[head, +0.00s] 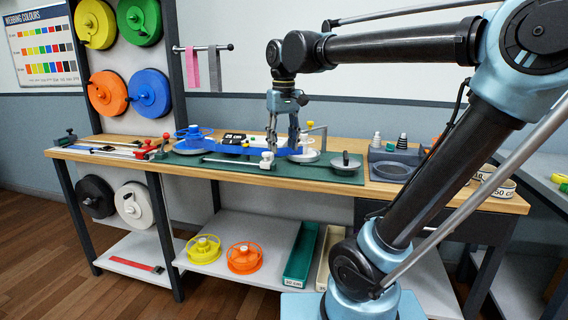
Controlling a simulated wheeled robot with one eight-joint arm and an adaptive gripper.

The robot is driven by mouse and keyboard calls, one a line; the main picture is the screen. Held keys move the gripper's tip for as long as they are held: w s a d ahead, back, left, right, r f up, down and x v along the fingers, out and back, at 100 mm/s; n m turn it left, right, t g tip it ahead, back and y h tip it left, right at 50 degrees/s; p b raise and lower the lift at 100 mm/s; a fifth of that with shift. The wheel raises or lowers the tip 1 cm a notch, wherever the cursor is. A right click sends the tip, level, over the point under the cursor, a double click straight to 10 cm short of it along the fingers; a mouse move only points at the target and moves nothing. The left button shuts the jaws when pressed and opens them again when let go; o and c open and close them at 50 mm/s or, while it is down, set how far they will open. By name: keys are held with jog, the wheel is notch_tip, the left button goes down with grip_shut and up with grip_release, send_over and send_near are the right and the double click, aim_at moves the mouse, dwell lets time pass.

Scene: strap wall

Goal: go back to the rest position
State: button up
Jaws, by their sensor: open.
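My gripper (283,135) hangs from my arm over the wooden workbench (440,194), pointing down, with its fingers apart. A blue strap (240,150) runs across the mat from a blue reel (193,139) on the left to behind or beside my fingers. I cannot tell whether the fingers touch the strap.
A white clamp (267,160) and a round disc with a knob (346,163) stand near my gripper. A grey tray (393,168) lies to the right. Coloured reels (151,93) hang on the rack at left. Pink and grey straps (192,70) hang from a bar behind.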

jog(key=s+d+f+m, duration=0.1)
jog(key=s+d+f, duration=0.2)
jog(key=d+f, duration=0.3)
jog(key=s+d+f+m+t, duration=0.1)
jog(key=s+d+f+m, duration=0.1)
jog(key=s+d+f, duration=0.2)
jog(key=s+d+f+m, duration=0.1)
jog(key=s+d+f, duration=0.3)
jog(key=d+f, duration=0.5)
notch_tip(320, 180, down, 6)
jog(key=shift+s+d+m+t, duration=0.15)
jog(key=shift+m+t, duration=0.25)
jog(key=shift+w+f, duration=0.2)
jog(key=shift+w, duration=0.25)
